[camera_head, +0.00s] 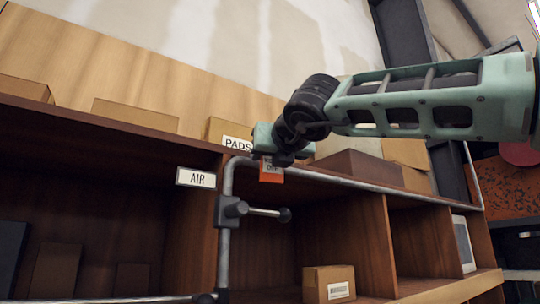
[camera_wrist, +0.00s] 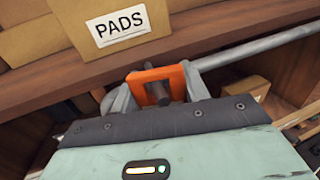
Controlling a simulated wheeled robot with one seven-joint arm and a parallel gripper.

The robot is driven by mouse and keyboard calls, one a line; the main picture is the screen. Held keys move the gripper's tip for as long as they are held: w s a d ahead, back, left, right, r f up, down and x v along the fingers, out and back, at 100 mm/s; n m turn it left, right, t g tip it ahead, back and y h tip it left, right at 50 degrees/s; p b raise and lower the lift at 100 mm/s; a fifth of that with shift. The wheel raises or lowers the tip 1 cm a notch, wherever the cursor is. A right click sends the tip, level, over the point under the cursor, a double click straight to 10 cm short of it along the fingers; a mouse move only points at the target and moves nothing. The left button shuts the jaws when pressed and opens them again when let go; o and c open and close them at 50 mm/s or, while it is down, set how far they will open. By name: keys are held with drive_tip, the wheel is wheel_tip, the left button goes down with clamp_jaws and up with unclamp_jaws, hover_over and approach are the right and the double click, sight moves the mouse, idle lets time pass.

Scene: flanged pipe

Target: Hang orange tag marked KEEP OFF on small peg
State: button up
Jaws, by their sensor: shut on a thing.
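The orange tag (camera_head: 271,170) hangs below my gripper (camera_head: 283,157) in the head view, in front of the shelf's upper edge. Its small dark lettering is hard to read. In the wrist view the tag (camera_wrist: 180,82) shows as an orange frame with an opening, between the two grey fingers of my gripper (camera_wrist: 157,92), which is shut on it. A short dark peg-like rod (camera_wrist: 153,68) shows at the tag's upper edge and opening. I cannot tell whether it passes through the opening or lies behind it.
A grey pipe (camera_head: 225,180) bends along the shelf front beside the tag. A clamp (camera_head: 231,210) on it carries a lever with a black knob (camera_head: 284,215). A PADS box (camera_head: 220,130) stands on top; an AIR label (camera_head: 196,178) is at left. A carton (camera_head: 329,283) sits below.

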idle(0.3)
drive_tip(key=o, duration=1)
drive_tip(key=shift+o, duration=0.2)
drive_tip(key=shift+s, duration=0.1)
drive_tip(key=shift+s, duration=0.15)
